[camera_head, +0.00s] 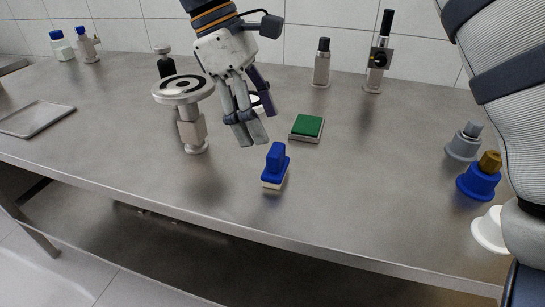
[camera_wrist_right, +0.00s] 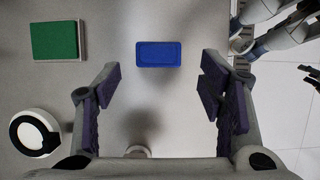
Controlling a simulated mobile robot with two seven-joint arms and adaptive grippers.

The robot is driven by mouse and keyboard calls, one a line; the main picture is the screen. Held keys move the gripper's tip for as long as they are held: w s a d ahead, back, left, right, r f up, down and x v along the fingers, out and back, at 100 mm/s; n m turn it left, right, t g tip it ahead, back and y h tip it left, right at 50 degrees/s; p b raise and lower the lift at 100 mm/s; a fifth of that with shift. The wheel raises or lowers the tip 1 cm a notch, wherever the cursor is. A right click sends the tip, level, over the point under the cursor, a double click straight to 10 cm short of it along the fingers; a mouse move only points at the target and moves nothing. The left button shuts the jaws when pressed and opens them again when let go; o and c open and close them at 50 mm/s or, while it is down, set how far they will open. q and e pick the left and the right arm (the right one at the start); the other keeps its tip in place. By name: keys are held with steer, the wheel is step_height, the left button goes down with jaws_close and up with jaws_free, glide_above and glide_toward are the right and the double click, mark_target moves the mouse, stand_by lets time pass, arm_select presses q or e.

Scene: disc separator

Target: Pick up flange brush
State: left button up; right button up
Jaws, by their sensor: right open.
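The flange brush (camera_head: 275,165), a blue block with an upright blue handle and a pale underside, stands on the metal table near its front edge. In the right wrist view it is a blue rectangle (camera_wrist_right: 158,53) ahead of the fingers, roughly centred between them. My right gripper (camera_head: 256,124) is open and empty, above and to the left of the brush in the head view, apart from it. Its two spread sides also show in the right wrist view (camera_wrist_right: 160,80).
A green pad (camera_head: 308,126) lies behind the brush. A round-topped stand (camera_head: 193,130) is to the left. Metal and blue fittings (camera_head: 478,182) stand at the right. Bottles and a tray (camera_head: 37,119) are farther off. The table right of the brush is clear.

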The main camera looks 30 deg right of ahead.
mark_target(275, 148)
steer(key=x, duration=0.7)
steer(key=shift+d+p, duration=0.2)
steer(key=shift+p, duration=0.15)
steer(key=c, duration=1.3)
